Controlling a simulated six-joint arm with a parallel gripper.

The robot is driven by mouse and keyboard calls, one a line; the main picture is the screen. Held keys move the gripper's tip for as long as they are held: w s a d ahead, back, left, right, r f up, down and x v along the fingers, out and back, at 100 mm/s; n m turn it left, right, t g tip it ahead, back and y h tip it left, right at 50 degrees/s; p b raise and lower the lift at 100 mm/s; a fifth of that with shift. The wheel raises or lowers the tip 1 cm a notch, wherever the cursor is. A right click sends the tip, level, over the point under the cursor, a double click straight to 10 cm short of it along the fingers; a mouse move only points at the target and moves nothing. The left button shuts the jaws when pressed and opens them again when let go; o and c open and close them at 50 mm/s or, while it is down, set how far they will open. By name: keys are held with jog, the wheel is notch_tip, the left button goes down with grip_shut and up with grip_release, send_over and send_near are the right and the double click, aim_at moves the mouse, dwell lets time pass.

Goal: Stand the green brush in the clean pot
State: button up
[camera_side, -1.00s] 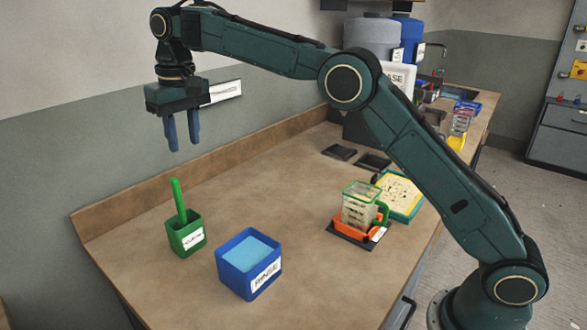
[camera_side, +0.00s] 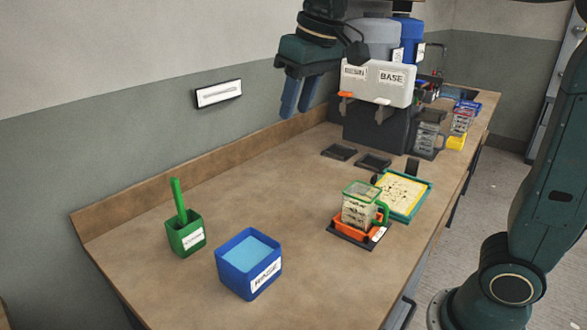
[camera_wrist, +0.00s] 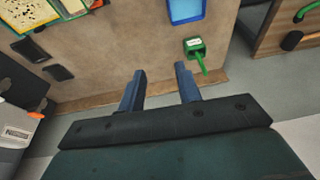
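The green brush (camera_side: 179,202) stands tilted in a small green pot (camera_side: 187,238) with a white label, at the left of the bench. The brush handle (camera_wrist: 202,64) and the green pot (camera_wrist: 194,45) also show in the wrist view, right of my fingers. The label is too small to read, so I cannot tell whether this is the clean pot. My gripper (camera_side: 298,96) is high above the back of the bench, near the dispensers and far from the brush. In the wrist view its two blue fingers (camera_wrist: 161,88) are apart with nothing between them.
A blue rinse tub (camera_side: 240,283) stands right of the green pot. Resin and base dispensers (camera_side: 377,85) stand at the back. The bench's middle is clear.

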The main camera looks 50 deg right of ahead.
jog(key=s+d+f+t, duration=0.1)
jog(key=s+d+f, duration=0.1)
jog(key=s+f, duration=0.3)
jog(key=s+d+f+t, duration=0.1)
jog(key=s+f, duration=0.4)
jog(key=s, duration=0.9)
jog(key=shift+s+d+f, duration=0.2)
jog(key=shift+d+f, duration=0.2)
jog(key=shift+d, duration=0.15)
